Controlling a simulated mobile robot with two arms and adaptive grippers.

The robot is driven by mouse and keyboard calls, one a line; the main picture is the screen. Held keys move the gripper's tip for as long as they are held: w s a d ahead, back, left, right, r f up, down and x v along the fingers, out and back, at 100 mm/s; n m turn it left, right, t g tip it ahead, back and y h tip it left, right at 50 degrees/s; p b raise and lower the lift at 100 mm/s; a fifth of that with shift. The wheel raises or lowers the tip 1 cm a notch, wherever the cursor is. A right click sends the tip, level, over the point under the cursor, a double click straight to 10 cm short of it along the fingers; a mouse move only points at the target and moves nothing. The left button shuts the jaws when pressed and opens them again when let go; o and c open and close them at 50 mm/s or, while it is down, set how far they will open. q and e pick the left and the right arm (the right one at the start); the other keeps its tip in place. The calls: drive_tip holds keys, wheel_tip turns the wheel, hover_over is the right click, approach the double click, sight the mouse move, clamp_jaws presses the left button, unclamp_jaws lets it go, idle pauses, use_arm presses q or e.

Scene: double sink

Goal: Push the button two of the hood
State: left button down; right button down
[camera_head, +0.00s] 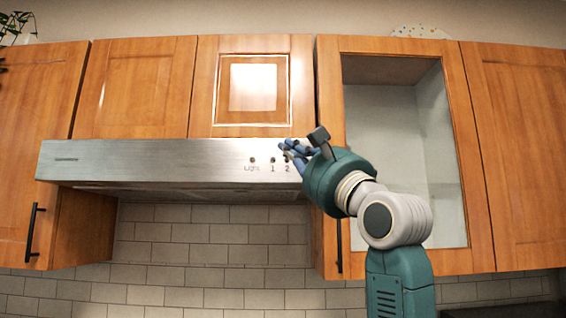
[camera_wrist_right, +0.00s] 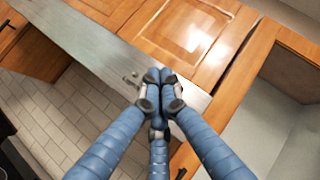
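The steel range hood (camera_head: 150,160) runs under the cabinets. Near the right end of its front are small dark round buttons labelled Light (camera_head: 253,160), 1 (camera_head: 272,160) and 2. My right gripper (camera_head: 287,151) is at the hood's right end, its blue fingertips over the spot just above the label 2, so button two is largely hidden. In the right wrist view my right gripper (camera_wrist_right: 160,82) has its fingers drawn together with nothing between them, in front of the hood (camera_wrist_right: 85,45). Whether the tips touch the hood cannot be told. My left gripper is not in view.
Wooden cabinets (camera_head: 135,85) hang above and beside the hood. A glass-fronted cabinet (camera_head: 455,150) is on the right, behind my right arm. A plant (camera_head: 18,25) sits at the top left.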

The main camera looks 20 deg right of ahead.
sight(287, 160)
drive_tip(key=shift+s+r, duration=0.15)
drive_tip(key=shift+r, duration=0.1)
drive_tip(key=w+d+p, duration=0.2)
drive_tip(key=w+p, duration=0.3)
drive_tip(key=w, duration=0.3)
drive_tip(key=shift+w+d, duration=0.25)
idle(1.4)
